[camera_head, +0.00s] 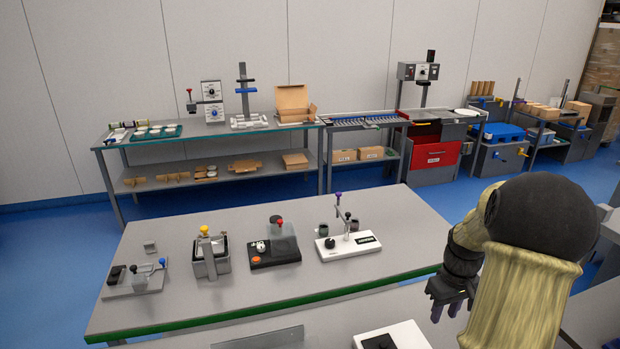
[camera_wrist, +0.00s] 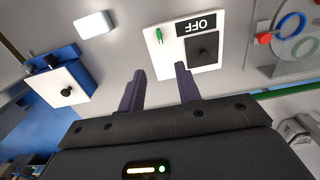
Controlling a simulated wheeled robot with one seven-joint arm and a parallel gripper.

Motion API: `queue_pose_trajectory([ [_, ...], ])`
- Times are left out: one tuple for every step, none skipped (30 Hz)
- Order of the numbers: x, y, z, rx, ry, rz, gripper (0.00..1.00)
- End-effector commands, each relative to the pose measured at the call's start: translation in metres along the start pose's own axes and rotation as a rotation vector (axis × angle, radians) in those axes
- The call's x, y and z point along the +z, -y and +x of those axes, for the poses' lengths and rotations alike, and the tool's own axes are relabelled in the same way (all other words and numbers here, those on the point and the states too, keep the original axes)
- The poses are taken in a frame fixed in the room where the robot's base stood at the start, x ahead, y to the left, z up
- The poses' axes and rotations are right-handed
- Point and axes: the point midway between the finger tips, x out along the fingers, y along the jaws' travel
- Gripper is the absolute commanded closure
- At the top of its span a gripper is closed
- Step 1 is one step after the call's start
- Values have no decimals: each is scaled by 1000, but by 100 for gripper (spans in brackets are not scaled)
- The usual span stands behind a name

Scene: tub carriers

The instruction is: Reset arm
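My arm is at the right of the head view, and my gripper (camera_head: 447,306) hangs at its end beside the right end of the grey table (camera_head: 398,222). In the wrist view my gripper (camera_wrist: 160,88) shows two dark purple fingers, spread apart with nothing between them. Beyond the fingertips lies a white panel (camera_wrist: 176,62) with an OFF label, a black knob and a green lever.
Several small devices stand on the grey table, among them a white-based one (camera_head: 347,246) and a black-based one (camera_head: 275,252). A white box with a black knob (camera_head: 392,338) is at the front edge. A long bench (camera_head: 238,133) stands behind.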

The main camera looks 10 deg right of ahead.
Motion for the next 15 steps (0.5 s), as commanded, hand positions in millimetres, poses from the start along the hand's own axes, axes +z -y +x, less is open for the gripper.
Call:
queue_pose_trajectory([
  [-1,4,-1,2,-2,-2,66],
  [-2,8,-2,4,-4,-4,66],
  [-3,16,-3,7,-7,-5,66],
  [-5,22,-4,11,-11,-6,66],
  [-6,31,-6,15,-15,-7,66],
  [-8,44,-8,20,-23,-6,66],
  [-9,55,-10,25,-30,-6,66],
  [-9,67,-12,28,-36,-6,66],
  [-10,84,-14,34,-48,-5,66],
  [-9,96,-16,38,-58,-2,66],
  [-8,109,-17,41,-67,0,66],
  [-6,125,-19,44,-81,3,66],
  [-4,137,-21,46,-91,5,66],
  [-2,149,-22,47,-102,8,66],
  [2,163,-23,47,-116,13,66],
])
